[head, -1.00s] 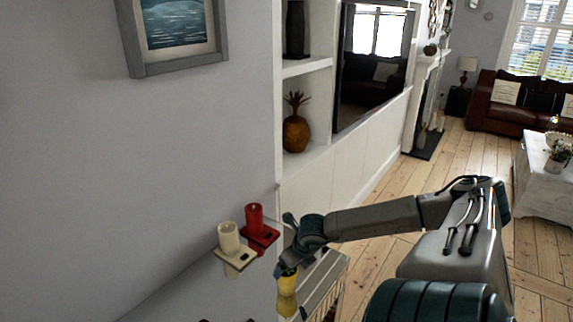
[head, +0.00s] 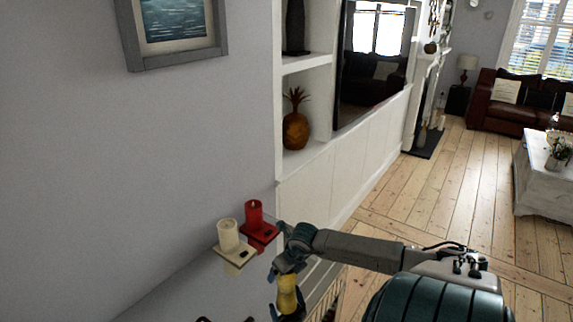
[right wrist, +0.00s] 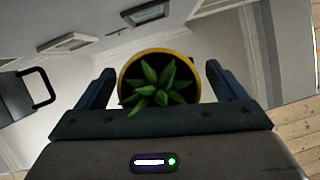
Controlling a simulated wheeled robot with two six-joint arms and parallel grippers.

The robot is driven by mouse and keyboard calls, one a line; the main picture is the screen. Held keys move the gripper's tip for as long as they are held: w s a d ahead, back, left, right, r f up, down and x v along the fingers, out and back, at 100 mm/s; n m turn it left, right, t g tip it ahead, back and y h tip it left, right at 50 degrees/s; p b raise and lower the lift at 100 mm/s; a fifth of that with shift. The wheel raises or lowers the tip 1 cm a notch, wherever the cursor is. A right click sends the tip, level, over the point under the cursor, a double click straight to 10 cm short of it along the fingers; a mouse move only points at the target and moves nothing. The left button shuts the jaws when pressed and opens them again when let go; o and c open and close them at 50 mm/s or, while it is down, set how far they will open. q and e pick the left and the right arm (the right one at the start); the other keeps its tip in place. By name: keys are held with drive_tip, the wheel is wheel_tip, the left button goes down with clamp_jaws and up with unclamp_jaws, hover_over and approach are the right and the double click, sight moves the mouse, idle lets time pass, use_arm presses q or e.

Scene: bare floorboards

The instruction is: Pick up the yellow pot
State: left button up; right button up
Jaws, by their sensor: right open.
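The yellow pot (head: 287,294) stands near the bottom of the head view, at the right end of the pale grey surface. In the right wrist view the pot's yellow rim (right wrist: 158,51) surrounds a green spiky plant (right wrist: 158,86). My right gripper (head: 287,302) reaches down over the pot, with its fingers beside it. In the right wrist view this gripper (right wrist: 160,82) is open, one finger on each side of the pot. Whether the fingers touch it is not clear. I cannot make out my left gripper.
A cream candle (head: 228,236) and a red candle (head: 254,215) on square holders stand left of the pot, close to my right gripper. The grey wall (head: 120,180) rises behind them. White cabinets (head: 330,200) stand beyond. Bare floorboards (head: 440,190) lie to the right.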

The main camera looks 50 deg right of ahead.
drive_tip(key=shift+w+f, duration=0.25)
drive_tip(key=shift+f, duration=0.35)
drive_tip(key=c, duration=1.4)
drive_tip(key=shift+o, duration=0.2)
drive_tip(key=shift+r, duration=0.25)
